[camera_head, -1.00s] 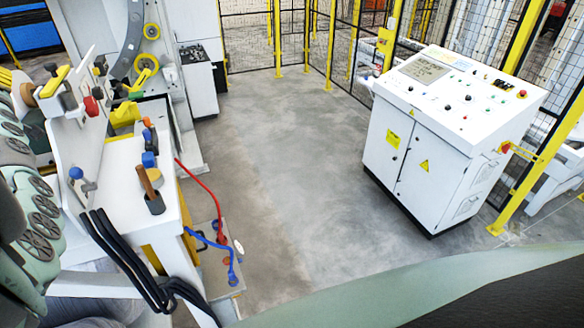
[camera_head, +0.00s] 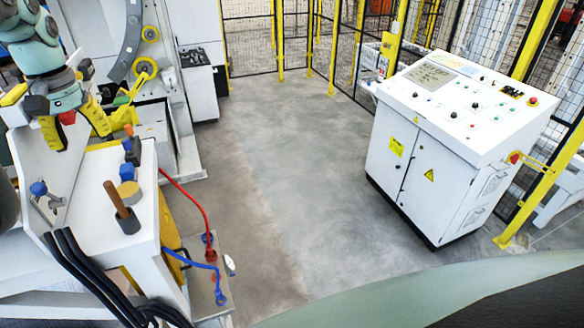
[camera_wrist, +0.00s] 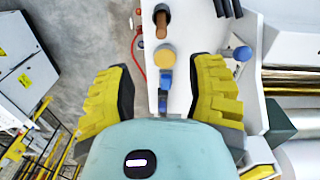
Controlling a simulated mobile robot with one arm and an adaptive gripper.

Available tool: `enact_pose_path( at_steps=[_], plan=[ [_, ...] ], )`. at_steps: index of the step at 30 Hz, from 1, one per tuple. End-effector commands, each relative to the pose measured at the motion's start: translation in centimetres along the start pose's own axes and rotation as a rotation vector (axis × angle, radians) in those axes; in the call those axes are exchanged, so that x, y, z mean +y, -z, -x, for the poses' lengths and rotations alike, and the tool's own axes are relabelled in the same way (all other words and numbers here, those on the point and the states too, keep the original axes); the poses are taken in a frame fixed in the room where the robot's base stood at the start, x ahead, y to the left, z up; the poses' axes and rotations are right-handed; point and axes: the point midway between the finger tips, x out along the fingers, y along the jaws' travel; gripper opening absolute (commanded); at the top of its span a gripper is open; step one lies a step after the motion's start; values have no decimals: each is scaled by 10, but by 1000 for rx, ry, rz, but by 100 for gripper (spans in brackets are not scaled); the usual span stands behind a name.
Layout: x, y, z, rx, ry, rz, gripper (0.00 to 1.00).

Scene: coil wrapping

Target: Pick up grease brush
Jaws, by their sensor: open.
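A brown wooden handle (camera_head: 115,199) leans out of a dark cup (camera_head: 126,223) on the white bench; I take it for the grease brush. Any bristles are hidden in the cup. In the wrist view the handle (camera_wrist: 161,29) shows at the top centre, with the dark cup (camera_wrist: 161,9) above it. My gripper (camera_head: 78,133) has yellow fingers spread wide and empty. It is above the far end of the bench, apart from the handle. In the wrist view the handle lies beyond the fingertips of my gripper (camera_wrist: 166,68).
A round tan-topped item (camera_head: 129,190) stands right behind the cup, and blue-and-dark tools (camera_head: 131,150) stand farther back. A blue-knobbed part (camera_head: 39,188) is at left. Black cables (camera_head: 88,275) hang over the bench front. A white console (camera_head: 440,150) stands right; the floor between is clear.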

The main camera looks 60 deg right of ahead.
Motion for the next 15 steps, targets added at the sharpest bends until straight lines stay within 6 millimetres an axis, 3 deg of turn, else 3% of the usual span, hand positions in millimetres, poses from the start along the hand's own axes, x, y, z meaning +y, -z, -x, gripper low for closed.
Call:
enact_pose_path(
  at_steps=[5, 15],
  plan=[
    [-2, -5, -5, -24, 12, 2, 54],
    [0, -3, -34, -17, 9, -2, 54]
  ],
)
